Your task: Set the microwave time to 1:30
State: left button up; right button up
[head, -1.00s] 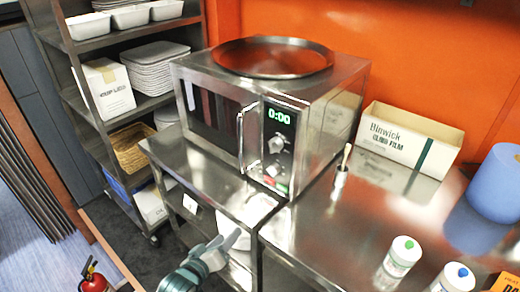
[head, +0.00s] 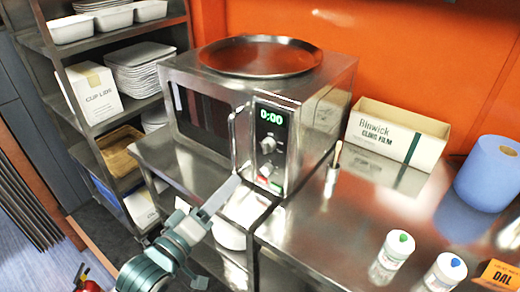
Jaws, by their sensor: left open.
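The steel microwave (head: 330,105) stands on a steel counter with its door shut. Its green display (head: 271,117) reads 0:00. Below the display on the control panel are a round knob (head: 268,146), a second control (head: 265,170) and small red and green buttons (head: 270,185). A vertical door handle (head: 233,135) is left of the panel. My left gripper (head: 235,183) is open and empty, in front of the microwave, its tip in line with the panel's lower left edge. I cannot tell if it touches. My right gripper is not in view.
A round steel tray (head: 260,57) lies on the microwave. A cling film box (head: 395,135), a small pot with a wooden handle (head: 332,180), a blue roll (head: 490,175) and capped bottles (head: 392,255) stand on the right counter. A shelf rack (head: 85,45) stands at left.

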pick_arm(q)
jog(key=shift+w+d, duration=0.1)
jog(key=shift+w, duration=0.05)
jog(key=p, duration=0.5)
send_near(264, 149)
jog(key=x, duration=0.9)
jog(key=c, duration=1)
